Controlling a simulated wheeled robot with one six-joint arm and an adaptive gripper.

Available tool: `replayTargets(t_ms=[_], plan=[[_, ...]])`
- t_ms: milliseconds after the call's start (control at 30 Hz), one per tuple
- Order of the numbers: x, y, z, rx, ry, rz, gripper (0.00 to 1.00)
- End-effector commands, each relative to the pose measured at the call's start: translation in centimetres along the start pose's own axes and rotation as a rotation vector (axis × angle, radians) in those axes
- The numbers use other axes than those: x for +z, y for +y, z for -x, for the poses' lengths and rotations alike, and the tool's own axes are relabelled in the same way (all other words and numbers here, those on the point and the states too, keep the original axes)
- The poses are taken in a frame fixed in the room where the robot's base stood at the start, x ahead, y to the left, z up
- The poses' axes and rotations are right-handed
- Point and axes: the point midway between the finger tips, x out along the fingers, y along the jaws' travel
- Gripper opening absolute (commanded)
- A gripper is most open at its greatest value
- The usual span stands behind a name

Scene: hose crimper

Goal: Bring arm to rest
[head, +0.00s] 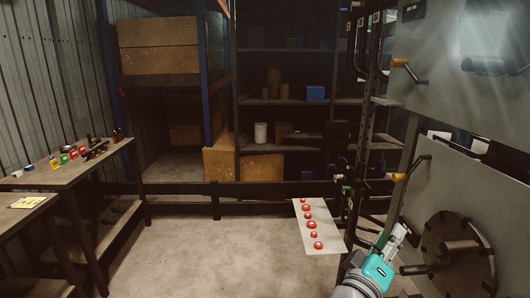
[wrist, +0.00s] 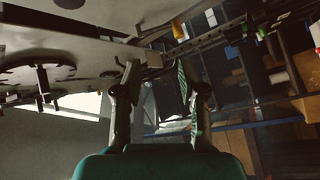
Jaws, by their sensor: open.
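My gripper (head: 397,240) is at the lower right of the head view, with a teal body and pale fingers pointing up and right. It is beside the grey crimping machine (head: 450,185). In the wrist view my gripper (wrist: 157,80) has its two fingers spread apart, with nothing between them. The machine's grey panel (wrist: 90,20) fills the upper left of the wrist view. A dark round plate (head: 458,255) sits on the machine's front in the head view.
A pale panel with several red buttons (head: 333,238) stands left of my gripper. A dark upright frame (head: 368,110) is close behind it. A workbench (head: 60,178) with small items is at the left. Shelves stand behind a low rail (head: 240,188). The middle floor (head: 215,250) is clear.

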Motion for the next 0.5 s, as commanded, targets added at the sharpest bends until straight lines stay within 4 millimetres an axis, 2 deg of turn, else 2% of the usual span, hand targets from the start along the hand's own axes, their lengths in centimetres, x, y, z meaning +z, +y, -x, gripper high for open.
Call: replayTargets(t_ms=[33, 200, 367, 500], plan=[[1.3, -1.7, 0.9, -0.038, 0.024, 0.009, 0.41], [4.7, -6.4, 4.0, -0.162, 0.108, 0.0, 0.41], [8.1, -9.9, 7.6, -0.281, 0.169, -0.029, 0.41], [11.2, -12.2, 11.2, -0.387, 0.209, -0.069, 0.41]])
